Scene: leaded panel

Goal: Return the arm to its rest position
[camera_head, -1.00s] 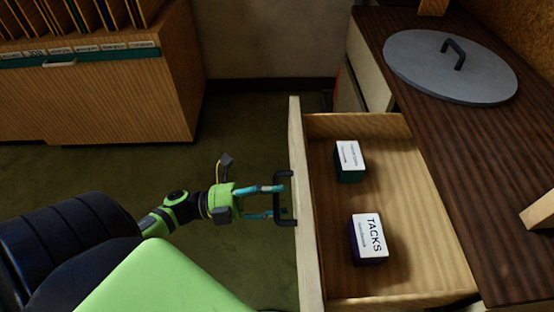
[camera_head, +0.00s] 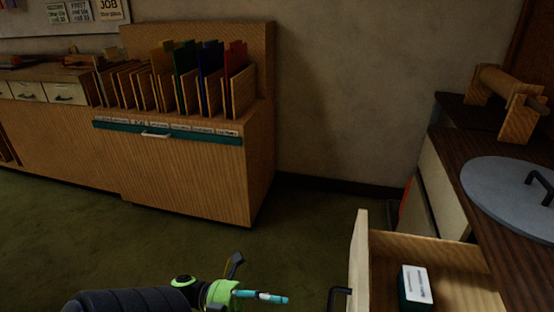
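My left gripper (camera_head: 264,297) is at the bottom edge of the head view, its arm coming in from the left. One teal finger shows, pointing right; the rest is cut off by the frame edge, so I cannot tell how wide it is. The black drawer handle (camera_head: 338,293) is to the right of the fingertip, with a gap between them. The wooden drawer (camera_head: 361,255) is pulled out. A box with a white label (camera_head: 415,284) stands inside it. My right gripper is not in view.
A wooden cabinet (camera_head: 185,180) with upright coloured sheets in its rack stands at the back left. A dark worktop (camera_head: 470,185) with a round grey lid (camera_head: 505,193) is at the right, near a wooden roller stand (camera_head: 505,95). Green floor lies open between.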

